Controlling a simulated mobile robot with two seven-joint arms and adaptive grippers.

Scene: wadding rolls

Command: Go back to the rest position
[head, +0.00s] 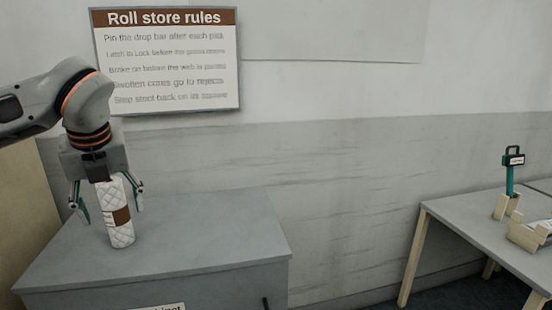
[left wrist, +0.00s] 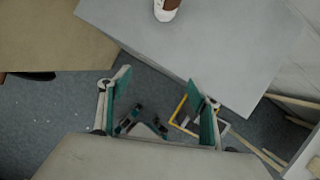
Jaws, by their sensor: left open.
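My left gripper (head: 110,208) points down near the grey cabinet (head: 215,235), its fingers apart and empty. A white quilted wadding roll with a brown band (head: 122,232) stands upright on the cabinet. In the head view the roll lines up between the two fingers. In the left wrist view the roll (left wrist: 165,13) is only partly in frame at the top edge, well clear of the open fingers of my left gripper (left wrist: 160,110). Those fingers show over the floor beside the cabinet top (left wrist: 205,45).
A grey table (head: 465,230) at the right bears a teal upright device (head: 510,180) and pale wooden blocks. A rules sign (head: 170,60) hangs on the wall.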

